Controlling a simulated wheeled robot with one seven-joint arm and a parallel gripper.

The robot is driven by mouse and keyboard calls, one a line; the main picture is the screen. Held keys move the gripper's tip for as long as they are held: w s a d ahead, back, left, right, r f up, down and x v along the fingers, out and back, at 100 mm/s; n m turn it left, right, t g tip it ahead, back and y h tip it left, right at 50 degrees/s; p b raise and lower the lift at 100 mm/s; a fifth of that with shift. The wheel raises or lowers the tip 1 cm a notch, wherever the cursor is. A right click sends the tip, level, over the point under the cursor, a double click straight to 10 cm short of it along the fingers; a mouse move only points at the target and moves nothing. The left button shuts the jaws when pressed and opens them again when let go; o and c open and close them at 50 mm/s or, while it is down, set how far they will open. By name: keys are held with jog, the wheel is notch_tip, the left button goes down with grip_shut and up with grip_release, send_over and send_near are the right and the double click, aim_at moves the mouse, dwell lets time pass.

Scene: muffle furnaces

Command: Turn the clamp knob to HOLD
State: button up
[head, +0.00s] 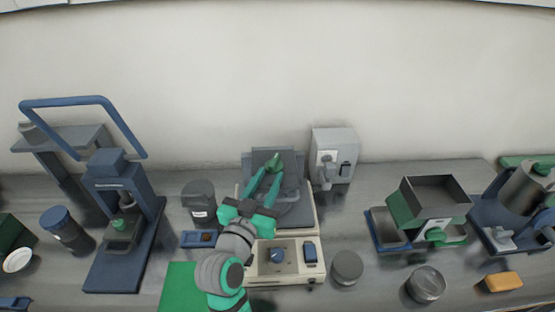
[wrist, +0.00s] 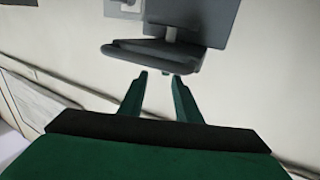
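A cream-based machine (head: 258,275) with a grey upper part (head: 295,205) stands at the middle of the bench. No label is legible, so I cannot tell which is the clamp knob. My gripper (head: 267,174) is over the grey part, its fingertips close to the green part; contact cannot be told. In the wrist view my gripper (wrist: 160,75) is open and empty, below a grey plate with a rounded bar (wrist: 150,52).
A grey box (head: 333,150) stands behind right. A dark jar (head: 199,203) and a blue press (head: 118,215) are at left. A round grey lid (head: 347,267), a metal tin (head: 426,284) and a green open-topped device (head: 435,203) are at right. A green mat (head: 178,288) lies in front.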

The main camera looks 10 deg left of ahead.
aim_at(270, 168)
jog(key=w, duration=0.6)
jog(key=shift+w+a, duration=0.1)
jog(key=shift+a, duration=0.05)
jog(key=shift+w+d, duration=0.35)
jog(key=shift+w, duration=0.25)
